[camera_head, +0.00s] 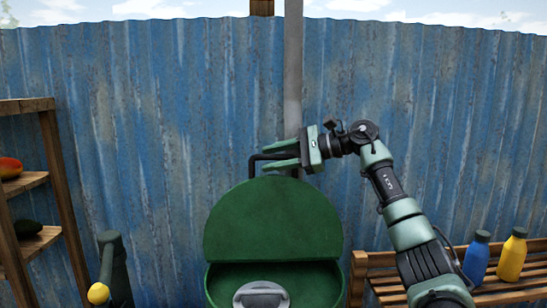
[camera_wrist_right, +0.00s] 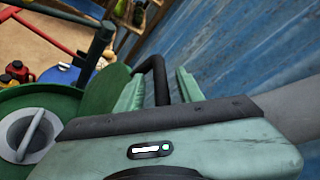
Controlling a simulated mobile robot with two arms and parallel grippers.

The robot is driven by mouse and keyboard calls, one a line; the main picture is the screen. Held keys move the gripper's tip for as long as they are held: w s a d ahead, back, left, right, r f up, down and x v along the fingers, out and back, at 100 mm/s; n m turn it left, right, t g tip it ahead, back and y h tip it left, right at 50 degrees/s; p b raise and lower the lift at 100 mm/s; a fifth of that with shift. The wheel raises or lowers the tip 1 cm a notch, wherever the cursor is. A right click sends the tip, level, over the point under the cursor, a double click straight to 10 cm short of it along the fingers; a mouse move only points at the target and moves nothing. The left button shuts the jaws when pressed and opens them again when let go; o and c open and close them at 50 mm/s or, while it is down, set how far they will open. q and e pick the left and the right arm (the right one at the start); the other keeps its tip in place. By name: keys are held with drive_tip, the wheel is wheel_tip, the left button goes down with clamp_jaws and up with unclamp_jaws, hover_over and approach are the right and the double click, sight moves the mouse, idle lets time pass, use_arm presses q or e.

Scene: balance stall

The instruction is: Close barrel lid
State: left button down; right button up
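The green barrel (camera_head: 326,285) stands at the bottom centre of the head view. Its rounded green lid (camera_head: 273,220) is raised and stands up at the back. A black bent bar (camera_head: 254,160) sticks up behind the lid's top edge. My right gripper (camera_head: 273,157) is just above the lid, with its fingers pointing left. In the right wrist view the bar (camera_wrist_right: 158,72) passes between the two separated fingers (camera_wrist_right: 157,90), with gaps visible, so the gripper looks open around it. The lid also shows there (camera_wrist_right: 108,85). My left gripper is not seen.
A grey round piece with a handle (camera_head: 262,294) sits at the barrel's top. A dark green post with a yellow knob (camera_head: 98,293) and a wooden shelf (camera_head: 60,190) stand left. A bench (camera_head: 385,290) with blue (camera_head: 477,255) and yellow (camera_head: 512,256) bottles is right. A corrugated wall (camera_head: 160,120) closes the back.

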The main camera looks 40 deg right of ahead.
drive_tip(key=shift+d, duration=0.1)
clamp_jaws()
drive_tip(key=shift+f, duration=0.1)
idle(1.1)
